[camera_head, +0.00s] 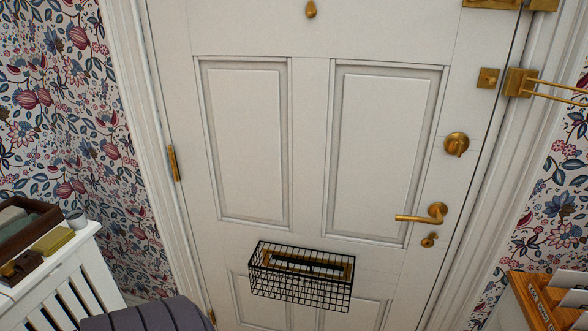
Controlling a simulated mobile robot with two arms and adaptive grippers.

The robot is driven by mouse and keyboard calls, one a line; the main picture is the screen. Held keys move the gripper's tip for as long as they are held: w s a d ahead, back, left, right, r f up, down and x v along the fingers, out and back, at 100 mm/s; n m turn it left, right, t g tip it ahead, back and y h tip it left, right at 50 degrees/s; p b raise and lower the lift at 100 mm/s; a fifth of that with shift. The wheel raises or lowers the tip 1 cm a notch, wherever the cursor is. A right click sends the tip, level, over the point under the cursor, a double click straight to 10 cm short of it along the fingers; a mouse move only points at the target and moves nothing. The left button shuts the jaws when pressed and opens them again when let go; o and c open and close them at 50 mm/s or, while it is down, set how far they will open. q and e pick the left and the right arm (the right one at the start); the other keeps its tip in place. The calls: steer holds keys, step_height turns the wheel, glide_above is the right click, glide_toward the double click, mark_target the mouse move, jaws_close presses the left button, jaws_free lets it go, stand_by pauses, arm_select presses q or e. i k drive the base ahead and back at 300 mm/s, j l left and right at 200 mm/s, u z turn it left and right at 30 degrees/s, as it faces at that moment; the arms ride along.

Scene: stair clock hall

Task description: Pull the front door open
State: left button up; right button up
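The white panelled front door (310,145) fills the middle of the head view and looks shut in its frame. A brass lever handle (424,214) is on its right side, pointing left and about level. A small brass keyhole cover (429,240) is below it and a round brass thumb-turn lock (456,144) above. A brass plate (488,78) is on the door's edge higher up. Beside it on the frame, a swing-bar guard (545,91) has its bar pointing right, away from the door. A brass hinge (173,163) is on the left edge. Neither gripper is in view.
A black wire letter basket (301,289) hangs on the door's lower middle. A white slatted cabinet (58,285) with a brown tray (25,237) stands at left. A dark grey ribbed rounded shape (150,315) is at bottom left. A wooden holder (535,303) with papers is at bottom right.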

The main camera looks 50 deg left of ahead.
mark_target(288, 126)
steer(key=u, duration=1.5)
steer(key=z, duration=0.15)
